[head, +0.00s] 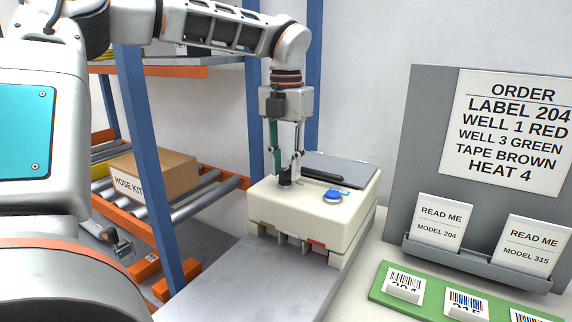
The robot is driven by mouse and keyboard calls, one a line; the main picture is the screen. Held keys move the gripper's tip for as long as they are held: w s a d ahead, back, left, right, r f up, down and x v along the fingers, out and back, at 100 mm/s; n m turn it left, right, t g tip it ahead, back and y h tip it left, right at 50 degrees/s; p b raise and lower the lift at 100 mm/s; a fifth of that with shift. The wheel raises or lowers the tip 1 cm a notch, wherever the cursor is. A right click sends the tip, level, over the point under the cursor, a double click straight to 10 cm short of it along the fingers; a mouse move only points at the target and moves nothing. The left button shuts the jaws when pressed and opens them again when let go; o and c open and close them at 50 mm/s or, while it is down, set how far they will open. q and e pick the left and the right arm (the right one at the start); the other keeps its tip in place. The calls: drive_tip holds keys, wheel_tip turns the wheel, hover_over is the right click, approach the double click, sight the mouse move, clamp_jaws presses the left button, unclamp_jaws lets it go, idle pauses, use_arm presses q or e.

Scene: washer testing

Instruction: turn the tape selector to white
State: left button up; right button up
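A cream-coloured machine (310,215) stands at the end of a metal bench, with a grey flat lid (345,168) at its back and a blue round button (332,196) on top. A small dark knob (285,183), which looks like the tape selector, sits at the top's left front. My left gripper (288,179) points straight down with its fingertips at the knob. The fingers hide most of it, so its setting and the grip are unclear. Coloured pieces, brownish and red, show in openings along the machine's front. My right gripper is not in view.
A grey board (425,110) at right carries an order sheet (512,130) reading "TAPE BROWN" and two READ ME cards. A green strip (430,302) with barcode labels lies in front. A blue-posted rack at left holds a cardboard box (155,174) on rollers. The metal bench (245,285) is clear.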

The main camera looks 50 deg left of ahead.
sight(285, 170)
use_arm(q)
wheel_tip(285, 170, up, 12)
idle(0.6)
drive_tip(key=shift+s, duration=0.1)
idle(0.5)
